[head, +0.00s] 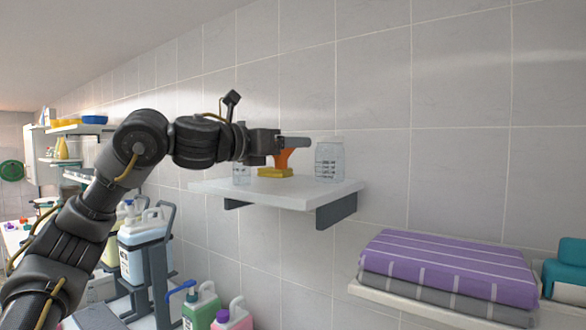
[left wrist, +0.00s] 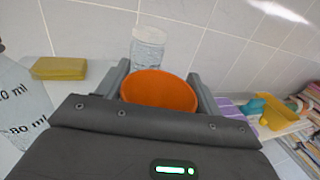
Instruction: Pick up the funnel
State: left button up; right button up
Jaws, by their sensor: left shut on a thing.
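The orange funnel (head: 284,158) is at the white wall shelf (head: 290,199) in the head view. In the left wrist view its round mouth (left wrist: 159,90) lies between the two fingers. My left gripper (head: 292,142) comes in from the left and is shut on the funnel near its top. The funnel's lower end is close to the yellow sponge; I cannot tell whether it touches anything below. My right gripper is not in view.
A yellow sponge (head: 275,172) lies on the shelf. A clear jar (head: 329,161) stands right of the funnel, and another clear container (head: 241,174) stands left. Folded towels (head: 450,262) lie on a lower shelf at right. Jugs (head: 200,307) stand below.

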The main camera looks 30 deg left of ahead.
pick_arm(q)
jog(key=s+r, duration=0.1)
jog(key=s+a+r, duration=0.1)
jog(key=a+r, duration=0.1)
jog(key=r, duration=0.1)
jog(key=shift+s+a+b, duration=0.1)
jog(key=shift+s+b, duration=0.2)
jog(key=shift+s, duration=0.1)
jog(key=s+a+r+b, duration=0.1)
jog(key=s+a+r, duration=0.3)
jog(key=s+a, duration=0.2)
jog(key=shift+s, duration=0.4)
